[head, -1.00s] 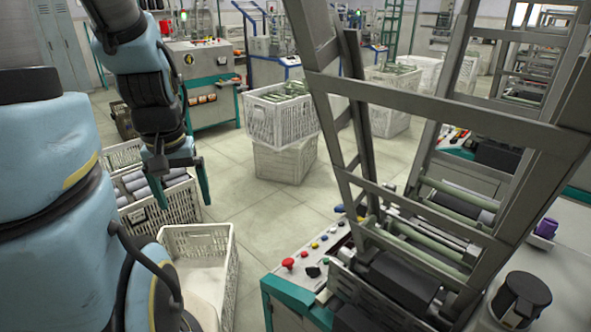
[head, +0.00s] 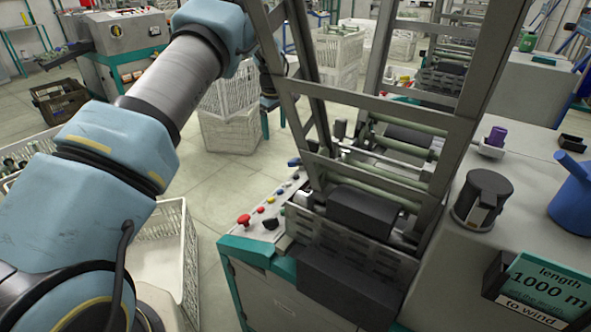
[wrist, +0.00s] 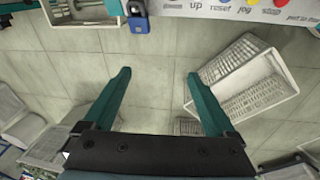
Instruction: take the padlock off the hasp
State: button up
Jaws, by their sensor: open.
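A small blue padlock (wrist: 138,22) shows at the top of the wrist view, just left of the printed panel edge, with a dark fitting above it that looks like the hasp (wrist: 134,7). In the head view a small blue shape (head: 294,162) at the panel's far end appears to be the same padlock. My gripper (wrist: 158,73) is open and empty, its two teal fingers wide apart over the floor. The padlock lies beyond the fingertips, above the left one in the wrist view, not between them. In the head view my gripper (head: 274,118) is partly hidden behind the machine's grey frame.
The control panel (head: 262,218) has a red button and several coloured ones. A grey upright frame (head: 288,88) stands close to my arm. White crates (head: 228,130) stand on the floor behind; another crate (wrist: 243,78) shows in the wrist view. Floor between them is clear.

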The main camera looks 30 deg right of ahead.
jog(key=s+d+f, duration=0.3)
jog(key=d+f, duration=0.1)
jog(key=d, duration=0.3)
jog(key=b, duration=0.4)
send_over(297, 160)
jog(key=f, duration=0.4)
jog(key=s+f, duration=0.1)
jog(key=f, duration=0.1)
jog(key=f+b, duration=0.1)
jog(key=f, duration=0.1)
jog(key=w+f+b, duration=0.1)
jog(key=f, duration=0.2)
jog(key=shift+f, duration=0.15)
grip_shut()
